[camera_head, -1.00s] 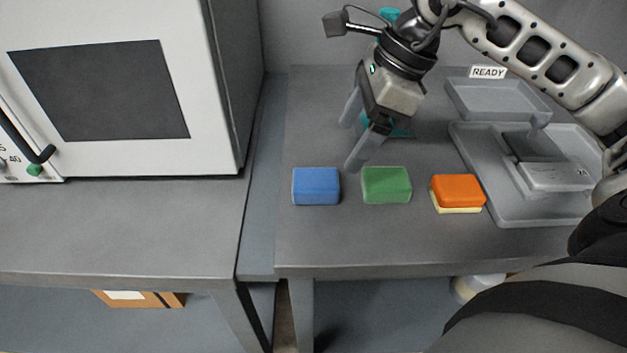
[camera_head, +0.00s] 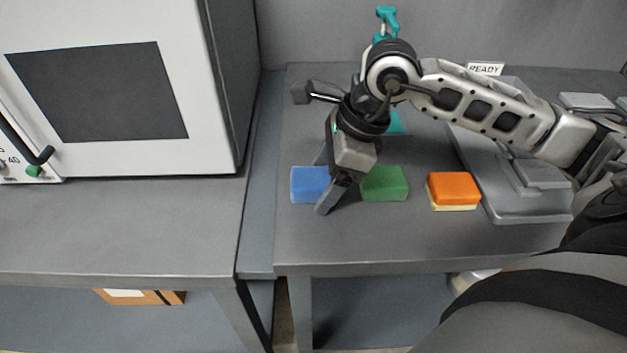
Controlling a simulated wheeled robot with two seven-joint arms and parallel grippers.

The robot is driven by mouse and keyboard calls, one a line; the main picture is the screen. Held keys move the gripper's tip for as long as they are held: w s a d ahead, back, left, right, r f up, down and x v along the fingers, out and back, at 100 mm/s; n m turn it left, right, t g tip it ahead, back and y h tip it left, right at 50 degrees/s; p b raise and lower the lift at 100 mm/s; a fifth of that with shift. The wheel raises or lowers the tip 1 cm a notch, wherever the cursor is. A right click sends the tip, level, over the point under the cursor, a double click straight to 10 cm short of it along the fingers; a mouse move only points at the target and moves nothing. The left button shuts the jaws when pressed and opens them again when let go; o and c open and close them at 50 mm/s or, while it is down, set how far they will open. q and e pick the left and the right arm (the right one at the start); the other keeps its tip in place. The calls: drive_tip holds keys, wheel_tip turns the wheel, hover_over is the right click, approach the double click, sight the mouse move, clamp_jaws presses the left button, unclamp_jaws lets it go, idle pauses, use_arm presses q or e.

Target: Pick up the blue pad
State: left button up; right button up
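The blue pad (camera_head: 306,185) lies on the grey table, left of the green pad (camera_head: 385,184). My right gripper (camera_head: 321,186) is over the right end of the blue pad, pointing down. Its fingers are apart: one shows at the pad's far side, the other in front of its right part, hiding that corner. I cannot tell whether either finger touches the pad. An orange pad (camera_head: 453,188) with a pale yellow underside lies right of the green one. My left gripper is not in view.
A white oven-like cabinet (camera_head: 215,90) stands at the left. A teal object (camera_head: 387,18) shows behind my wrist. The table front is clear.

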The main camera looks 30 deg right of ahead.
drive_tip(key=c, duration=1)
drive_tip(key=shift+r, duration=0.1)
